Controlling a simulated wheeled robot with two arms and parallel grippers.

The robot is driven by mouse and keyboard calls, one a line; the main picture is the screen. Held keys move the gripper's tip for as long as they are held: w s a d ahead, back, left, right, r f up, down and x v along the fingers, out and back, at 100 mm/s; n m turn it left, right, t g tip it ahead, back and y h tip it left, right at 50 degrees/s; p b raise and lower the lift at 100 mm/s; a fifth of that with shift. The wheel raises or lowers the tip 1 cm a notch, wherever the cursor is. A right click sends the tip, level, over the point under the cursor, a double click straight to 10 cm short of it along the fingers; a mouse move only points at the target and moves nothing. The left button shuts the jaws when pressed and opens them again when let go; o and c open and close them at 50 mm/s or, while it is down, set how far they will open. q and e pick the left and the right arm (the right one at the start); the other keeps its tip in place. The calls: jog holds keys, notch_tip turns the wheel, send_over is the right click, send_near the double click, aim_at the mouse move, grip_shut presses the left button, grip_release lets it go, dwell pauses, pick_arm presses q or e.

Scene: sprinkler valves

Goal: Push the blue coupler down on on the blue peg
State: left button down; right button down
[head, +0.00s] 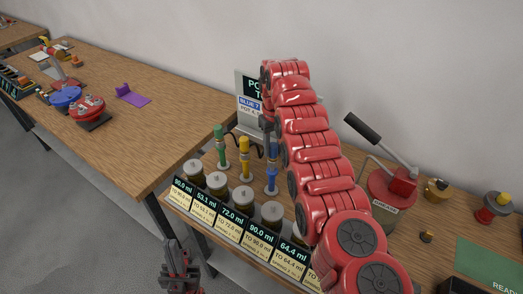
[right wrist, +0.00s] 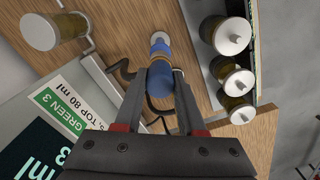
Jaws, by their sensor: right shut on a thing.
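The blue peg (head: 272,181) stands upright on a pale round base on the near bench, at the right end of a row of coloured pegs. The blue coupler (right wrist: 160,76) is between the fingers of my right gripper (right wrist: 161,88) in the right wrist view, in line with the peg (right wrist: 159,47). A brass-coloured band shows between them; I cannot tell how far the coupler is seated. In the head view my red right arm hides most of that gripper. My left gripper (head: 178,268) hangs low in front of the bench, away from the pegs; its fingers are unclear.
A green peg (head: 219,146) and a yellow peg (head: 244,157) stand left of the blue one. Several capped jars (head: 243,197) with ml labels line the front edge. A sign (head: 249,97) stands behind. A lever-handled red pot (head: 391,188) is to the right.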

jog(key=shift+f+b, duration=0.7)
jog(key=shift+f, duration=0.6)
jog(key=shift+c, duration=2.1)
grip_release()
jog(key=shift+r, duration=0.1)
notch_tip(320, 180, up, 5)
jog(key=shift+s+f+p, duration=0.1)
jog(key=shift+p, duration=0.5)
